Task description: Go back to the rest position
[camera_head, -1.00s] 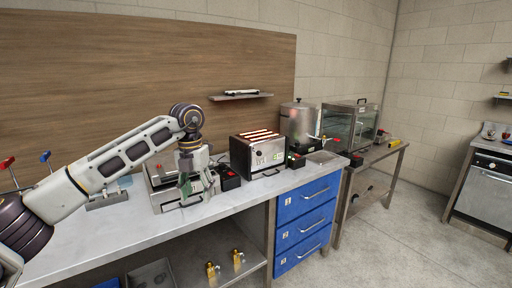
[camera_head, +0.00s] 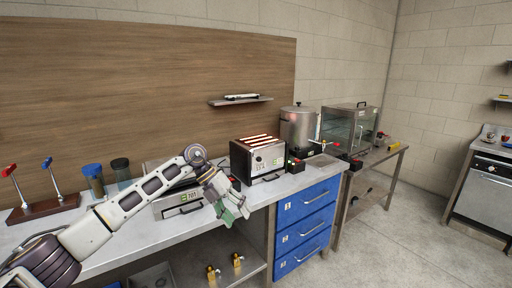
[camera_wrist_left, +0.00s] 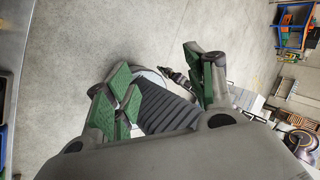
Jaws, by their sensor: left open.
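My left gripper (camera_head: 235,209) is at the front edge of the steel counter (camera_head: 243,197), pointing down and to the right in the head view. Its green-padded fingers are open and nothing is between them. In the left wrist view the gripper (camera_wrist_left: 165,90) shows its green pads spread apart over the grey floor, with part of my own body between and beyond them. My left arm crosses low over the counter from the left. My right gripper is not in view.
A toaster (camera_head: 258,158) stands right of my gripper, and a steel appliance (camera_head: 178,208) sits behind my forearm. Left are two jars (camera_head: 93,180) and a stand with levers (camera_head: 42,207). Blue drawers (camera_head: 305,215) are below. The floor (camera_head: 390,240) at right is clear.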

